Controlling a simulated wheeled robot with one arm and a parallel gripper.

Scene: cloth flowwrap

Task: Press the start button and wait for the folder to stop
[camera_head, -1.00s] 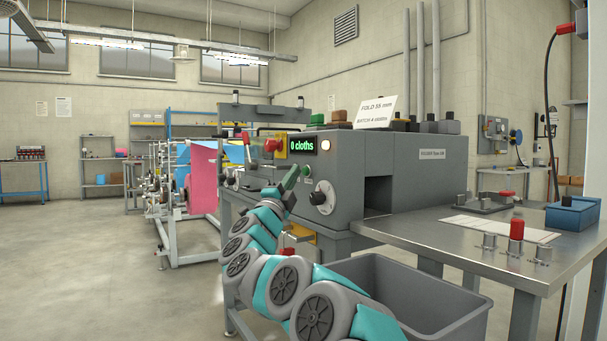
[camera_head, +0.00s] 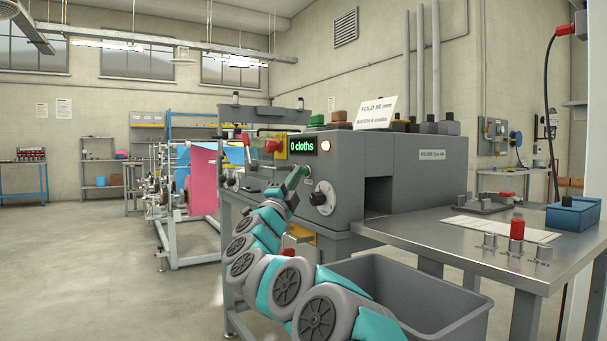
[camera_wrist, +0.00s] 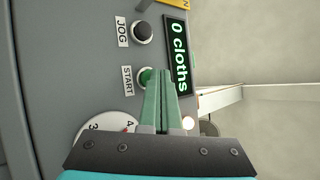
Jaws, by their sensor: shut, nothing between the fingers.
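The folder (camera_head: 420,175) is a grey machine box with a green display (camera_head: 303,145) that reads "0 cloths". A lit lamp (camera_head: 326,145) is beside the display. In the wrist view, the green start button (camera_wrist: 146,76) sits by its "START" label. My gripper (camera_wrist: 164,76) is shut with nothing in it. Its fingertips are right at the start button and cover part of it; whether they touch it I cannot tell. In the head view, my gripper (camera_head: 301,171) is at the folder's front panel and hides the button.
A black JOG button (camera_wrist: 142,32) is near the start button, and a numbered dial (camera_wrist: 108,128) is on its other side. A grey bin (camera_head: 445,292) stands below the folder's outlet. A metal table (camera_head: 400,228) with a red-topped post (camera_head: 516,230) is at right.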

